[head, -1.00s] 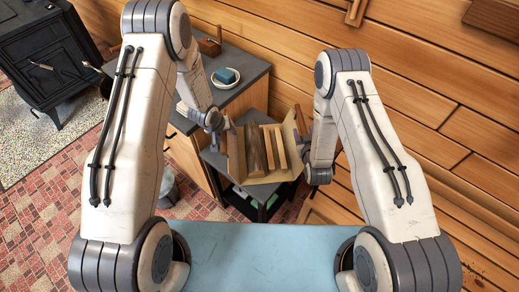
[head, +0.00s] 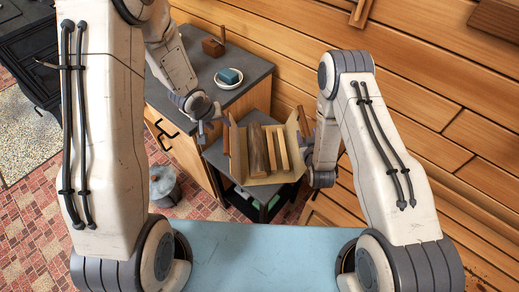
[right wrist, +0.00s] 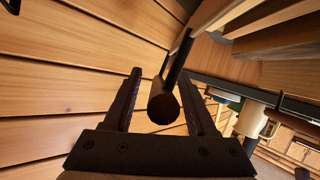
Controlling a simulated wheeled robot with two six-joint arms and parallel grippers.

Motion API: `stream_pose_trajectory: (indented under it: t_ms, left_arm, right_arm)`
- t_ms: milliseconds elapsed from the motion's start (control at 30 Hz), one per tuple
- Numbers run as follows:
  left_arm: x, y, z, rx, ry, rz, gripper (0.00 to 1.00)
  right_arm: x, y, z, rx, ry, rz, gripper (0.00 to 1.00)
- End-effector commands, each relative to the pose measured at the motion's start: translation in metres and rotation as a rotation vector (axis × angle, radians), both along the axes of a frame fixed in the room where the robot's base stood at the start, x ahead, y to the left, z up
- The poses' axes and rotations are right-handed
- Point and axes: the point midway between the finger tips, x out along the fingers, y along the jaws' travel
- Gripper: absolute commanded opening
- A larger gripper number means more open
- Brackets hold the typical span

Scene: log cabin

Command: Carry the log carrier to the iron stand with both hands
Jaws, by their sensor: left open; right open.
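The log carrier (head: 272,180), a tan open holder with several split logs, rests on a small grey-topped stand (head: 216,152). I cannot tell whether this is the iron stand. Its left wooden handle (head: 226,138) stands up at the carrier's left side. My left gripper (head: 214,122) is open, just left of that handle and apart from it. My right gripper (head: 315,158) is at the carrier's right side. In the right wrist view, its open jaws (right wrist: 165,105) have the round end of the right handle (right wrist: 163,108) between them, not clamped.
A counter (head: 185,130) with a grey top stands behind on the left, holding a blue block (head: 229,75) on a white plate and a wooden box (head: 213,46). A grey pail-like object (head: 164,185) is on the tiled floor. The plank wall is close on the right.

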Motion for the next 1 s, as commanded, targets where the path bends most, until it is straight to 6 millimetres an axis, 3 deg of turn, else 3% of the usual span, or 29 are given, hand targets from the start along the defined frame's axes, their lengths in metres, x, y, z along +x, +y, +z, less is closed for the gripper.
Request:
stream_pose_trajectory:
  t_ms: [500, 700, 1000]
  left_arm:
    - [0.000, 0.000, 0.000, 0.000, 0.000, 0.000, 0.57]
    - [0.000, 0.000, 0.000, 0.000, 0.000, 0.000, 0.57]
    - [0.000, 0.000, 0.000, 0.000, 0.000, 0.000, 0.57]
  right_arm:
    - [-0.091, -0.005, 0.035, -0.001, 0.005, 0.001, 0.57]
    - [-0.105, -0.006, 0.042, 0.000, 0.002, 0.001, 0.57]
    - [-0.105, -0.006, 0.043, 0.000, 0.000, 0.000, 0.57]
